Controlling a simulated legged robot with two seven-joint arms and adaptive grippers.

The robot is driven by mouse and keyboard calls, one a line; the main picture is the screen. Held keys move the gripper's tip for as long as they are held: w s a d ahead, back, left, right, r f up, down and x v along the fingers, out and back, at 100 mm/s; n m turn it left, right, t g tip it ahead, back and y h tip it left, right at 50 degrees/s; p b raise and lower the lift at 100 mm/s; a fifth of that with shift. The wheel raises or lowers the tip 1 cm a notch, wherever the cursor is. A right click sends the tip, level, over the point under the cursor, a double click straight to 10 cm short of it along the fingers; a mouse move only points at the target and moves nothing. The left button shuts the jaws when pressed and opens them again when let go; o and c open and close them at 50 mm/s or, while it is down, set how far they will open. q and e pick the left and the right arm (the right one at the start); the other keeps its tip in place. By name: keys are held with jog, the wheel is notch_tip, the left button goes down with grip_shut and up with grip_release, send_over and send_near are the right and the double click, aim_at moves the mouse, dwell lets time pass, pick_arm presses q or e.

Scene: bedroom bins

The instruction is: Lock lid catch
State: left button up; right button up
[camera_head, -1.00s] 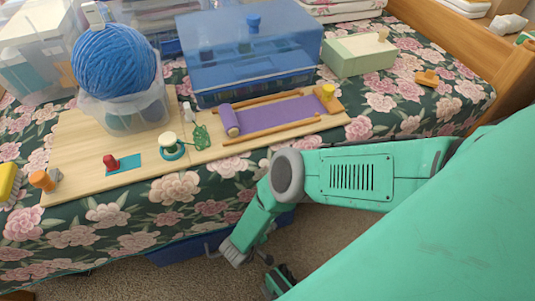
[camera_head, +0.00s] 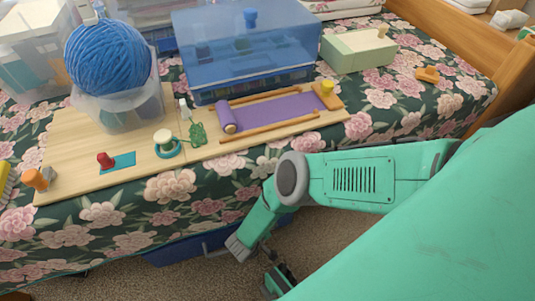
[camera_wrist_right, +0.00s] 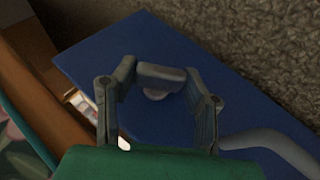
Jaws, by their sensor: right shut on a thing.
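A blue bin (camera_head: 190,246) stands low at the bed's front edge, mostly hidden under the bed cover and behind my right arm. Its flat blue lid (camera_wrist_right: 245,105) fills much of the right wrist view. My right gripper (camera_wrist_right: 160,82) is over this lid, with its two jointed fingers bent inward around a small grey piece, which looks like the lid catch (camera_wrist_right: 157,72). The fingers hide part of it, so I cannot tell how the catch is set. A curved grey bar (camera_wrist_right: 270,146) shows at the lid's lower right. My left gripper is not in view.
A wooden board (camera_head: 75,150) with several small items lies on the flowered bed. A blue yarn ball (camera_head: 108,57), a clear blue box (camera_head: 250,50) and a pale green box (camera_head: 355,55) stand behind. Carpet (camera_wrist_right: 270,40) borders the lid; a wooden bed rail (camera_wrist_right: 40,90) is at left.

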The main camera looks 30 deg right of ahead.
jog(key=shift+d+r+y+p, duration=0.15)
jog(key=shift+y+p, duration=0.65)
jog(key=shift+y, duration=0.3)
jog(key=shift+s+m+t+y+p, duration=0.1)
jog(key=shift+m+t+y+p, duration=0.3)
jog(key=shift+y, duration=0.45)
jog(key=shift+m+t+y+p, duration=0.1)
jog(key=shift+m+y+p, duration=0.1)
jog(key=shift+y+p, duration=0.45)
jog(key=shift+y, duration=0.4)
jog(key=o, duration=1.1)
jog(key=shift+o, duration=0.2)
